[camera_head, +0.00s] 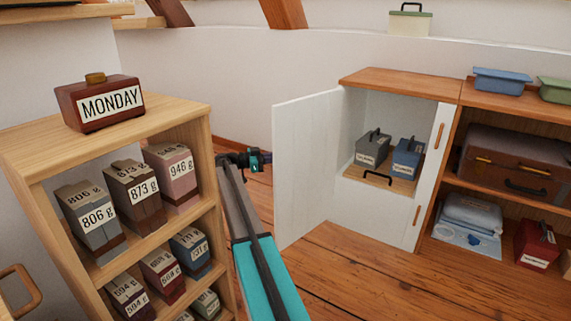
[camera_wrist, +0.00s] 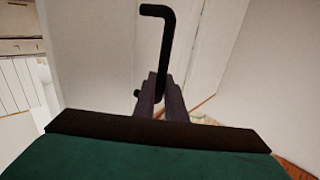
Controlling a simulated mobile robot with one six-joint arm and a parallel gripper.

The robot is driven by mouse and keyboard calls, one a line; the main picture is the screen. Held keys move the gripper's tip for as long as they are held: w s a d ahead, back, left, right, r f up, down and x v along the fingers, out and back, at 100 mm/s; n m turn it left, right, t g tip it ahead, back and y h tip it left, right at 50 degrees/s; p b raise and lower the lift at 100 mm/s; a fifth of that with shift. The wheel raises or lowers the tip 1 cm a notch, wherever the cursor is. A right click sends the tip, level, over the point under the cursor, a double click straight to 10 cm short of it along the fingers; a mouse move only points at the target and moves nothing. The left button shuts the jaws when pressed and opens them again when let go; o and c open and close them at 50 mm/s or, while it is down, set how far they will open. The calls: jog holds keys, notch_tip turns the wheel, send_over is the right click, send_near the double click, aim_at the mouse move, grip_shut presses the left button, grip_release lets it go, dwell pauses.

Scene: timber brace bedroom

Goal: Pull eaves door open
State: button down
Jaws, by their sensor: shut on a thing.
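The white eaves door (camera_head: 305,165) stands swung wide open to the left of its low cupboard (camera_head: 400,80). In the wrist view, a black bar handle (camera_wrist: 165,40) stands out from a pale door face (camera_wrist: 100,60). My gripper (camera_wrist: 161,92) is shut on the lower part of this handle. In the head view my gripper (camera_head: 250,160) is at the door's free edge, on its left side. The handle and the door's outer face are hidden there.
Inside the cupboard are a grey box (camera_head: 372,148) and a blue box (camera_head: 408,157) on a wooden tray (camera_head: 385,180). A shelf unit (camera_head: 205,125) with several weight-labelled boxes stands close left of my arm. A suitcase (camera_head: 515,165) fills the right shelf. Floor (camera_head: 340,265) before the cupboard is clear.

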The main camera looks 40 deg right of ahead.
jog(key=shift+d, duration=0.15)
dwell(0.4)
jog(key=c, duration=1.8)
grip_release()
jog(key=shift+w+a, duration=0.15)
jog(key=shift+a, duration=0.1)
